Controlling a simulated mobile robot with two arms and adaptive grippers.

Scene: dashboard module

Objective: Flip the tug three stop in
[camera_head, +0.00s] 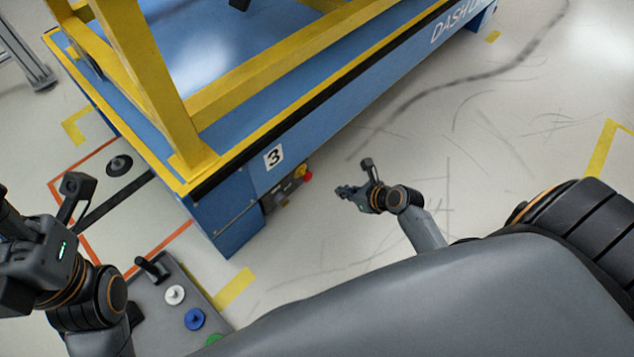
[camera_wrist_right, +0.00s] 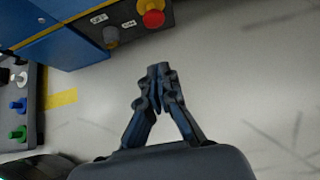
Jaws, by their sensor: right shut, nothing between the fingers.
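The blue tug (camera_head: 226,210) carries a white plate with a black 3 (camera_head: 273,157) on its end. A dark control box on its side has a red mushroom button on a yellow base (camera_head: 307,175). In the right wrist view the red button (camera_wrist_right: 153,18) is at the top, with a grey knob (camera_wrist_right: 111,37) to its left and small labels above the knob. My right gripper (camera_head: 342,191) is shut and empty, to the right of and apart from the box; its fingertips (camera_wrist_right: 158,70) point toward the box. My left gripper (camera_head: 20,270) is partly cut off at the left edge.
A yellow frame (camera_head: 150,80) stands on the tug's blue deck. A grey panel (camera_head: 205,303) with a black lever, a white knob (camera_head: 175,295), a blue knob (camera_head: 195,319) and a green knob is at bottom left. The scuffed floor right of the tug is clear.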

